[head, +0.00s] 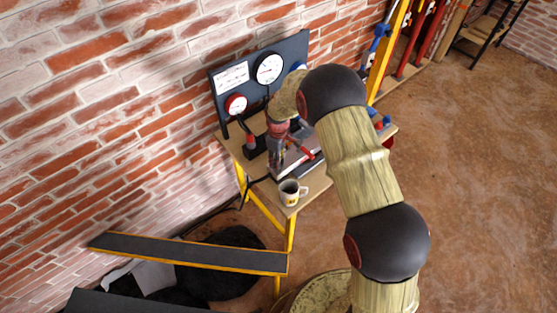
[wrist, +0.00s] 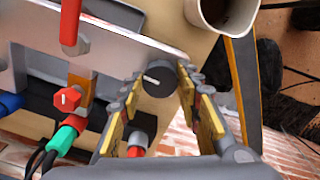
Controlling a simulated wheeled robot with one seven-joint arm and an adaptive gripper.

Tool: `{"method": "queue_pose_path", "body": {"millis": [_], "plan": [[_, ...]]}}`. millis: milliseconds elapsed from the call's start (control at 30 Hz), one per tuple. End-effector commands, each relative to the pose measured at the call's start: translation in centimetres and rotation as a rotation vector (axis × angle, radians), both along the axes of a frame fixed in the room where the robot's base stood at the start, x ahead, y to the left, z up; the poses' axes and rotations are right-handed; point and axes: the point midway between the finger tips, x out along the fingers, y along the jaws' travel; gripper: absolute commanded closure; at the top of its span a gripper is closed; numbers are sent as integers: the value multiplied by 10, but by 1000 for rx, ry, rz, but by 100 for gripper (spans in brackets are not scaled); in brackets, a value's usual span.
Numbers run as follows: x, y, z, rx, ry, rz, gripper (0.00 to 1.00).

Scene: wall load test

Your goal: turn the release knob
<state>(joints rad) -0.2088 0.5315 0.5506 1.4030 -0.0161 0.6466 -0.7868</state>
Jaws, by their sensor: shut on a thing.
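The release knob (wrist: 157,79) is a dark round knob with a white pointer line, seen in the wrist view beside the edge of a light metal plate. My gripper (wrist: 160,82) has its two yellow-padded fingers on either side of the knob and is shut on it. The white line points to the left. In the head view my gripper (head: 277,150) reaches down over the workbench (head: 314,190), and the knob is hidden there or too small to tell.
A mug (head: 290,193) stands at the bench's near corner, close to my gripper in the wrist view (wrist: 222,12). A red lever (wrist: 70,22) and a smaller red knob (wrist: 67,98) are to the left. A gauge panel (head: 288,57) stands behind, against the brick wall.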

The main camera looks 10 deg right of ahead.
Motion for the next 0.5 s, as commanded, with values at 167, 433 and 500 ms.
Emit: {"method": "queue_pose_path", "body": {"millis": [167,433,500], "plan": [[0,0,0,0,0,50,92],[0,0,0,0,-1,72,91],[0,0,0,0,-1,72,92]]}}
